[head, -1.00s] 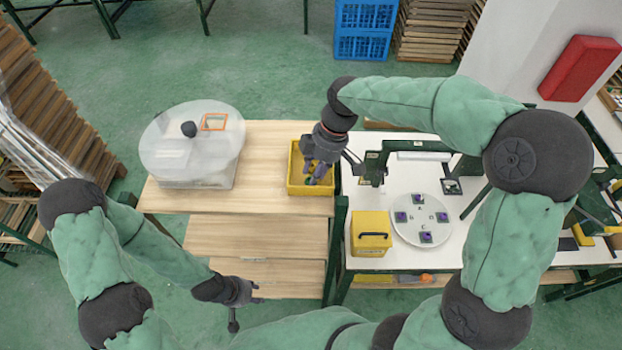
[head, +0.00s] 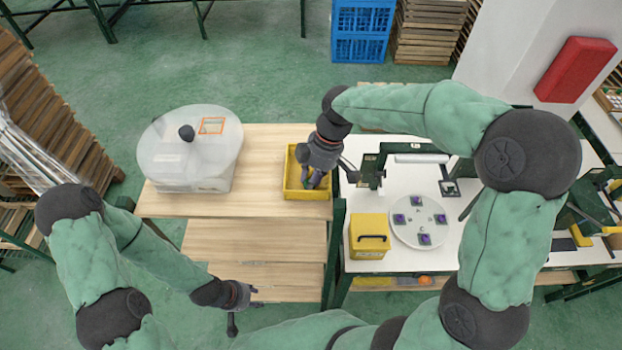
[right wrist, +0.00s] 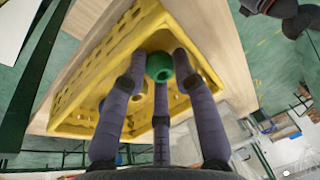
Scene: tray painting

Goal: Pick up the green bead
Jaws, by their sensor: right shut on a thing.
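The green bead (right wrist: 159,67) shows in the right wrist view between the fingertips of my right gripper (right wrist: 160,72), with the yellow bin (right wrist: 85,115) behind it. My right gripper is shut on the bead. In the head view my right gripper (head: 312,180) is over the yellow bin (head: 292,193), fingers reaching down into it. The bead is hardly visible there. I cannot tell whether it is clear of the bin floor.
A clear round-lidded container (head: 190,150) stands on the left of the wooden table (head: 255,150). Right of the bin is a white table with a yellow box (head: 368,236) and a white disc (head: 418,221) holding several purple pieces. Bare wood lies between container and bin.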

